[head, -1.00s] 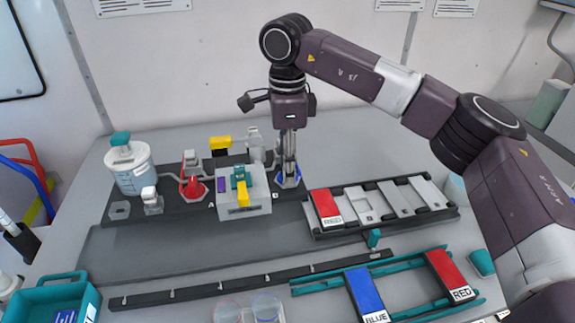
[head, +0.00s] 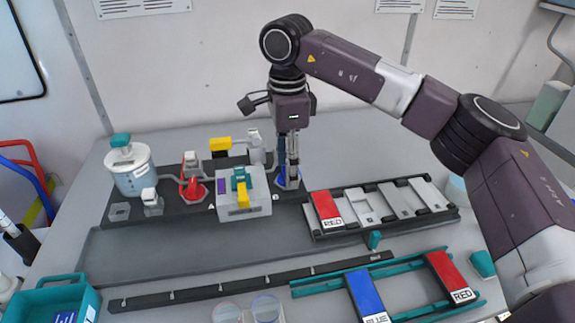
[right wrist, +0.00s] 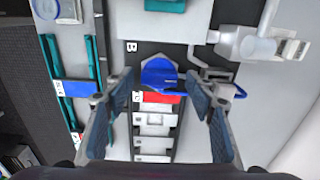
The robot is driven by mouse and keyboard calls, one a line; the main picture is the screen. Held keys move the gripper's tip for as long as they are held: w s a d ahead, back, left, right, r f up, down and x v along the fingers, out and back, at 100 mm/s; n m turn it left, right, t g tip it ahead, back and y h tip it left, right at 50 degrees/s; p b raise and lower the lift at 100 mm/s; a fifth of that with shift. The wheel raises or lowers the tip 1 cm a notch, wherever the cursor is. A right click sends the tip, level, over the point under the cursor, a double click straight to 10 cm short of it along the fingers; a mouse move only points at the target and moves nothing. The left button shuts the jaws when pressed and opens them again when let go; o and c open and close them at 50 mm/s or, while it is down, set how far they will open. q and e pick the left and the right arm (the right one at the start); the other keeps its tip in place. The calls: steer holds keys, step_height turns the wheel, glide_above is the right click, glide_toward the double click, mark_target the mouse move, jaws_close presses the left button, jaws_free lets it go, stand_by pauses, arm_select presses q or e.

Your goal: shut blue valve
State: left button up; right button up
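The blue valve (head: 282,178) stands at the right end of the dark base plate, next to the letter B, partly hidden behind my right gripper. In the right wrist view the blue valve (right wrist: 158,74) shows as a blue body with a blue lever pointing to the right. My right gripper (head: 292,184) points down at the valve. In the right wrist view its two fingers (right wrist: 168,88) are spread wide, with the blue valve between and beyond them. I cannot tell whether a finger touches the lever. My left gripper is in neither view.
A red valve (head: 194,186) and a lidded clear tank (head: 130,168) stand to the left. A grey block with a yellow lever (head: 243,203) sits close by on the left. A rack with a red card (head: 325,207) lies to the right. The front grey plate (head: 170,250) is clear.

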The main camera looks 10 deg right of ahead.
step_height(320, 180, up, 12)
stand_by(0.7)
steer(key=shift+f, duration=0.1)
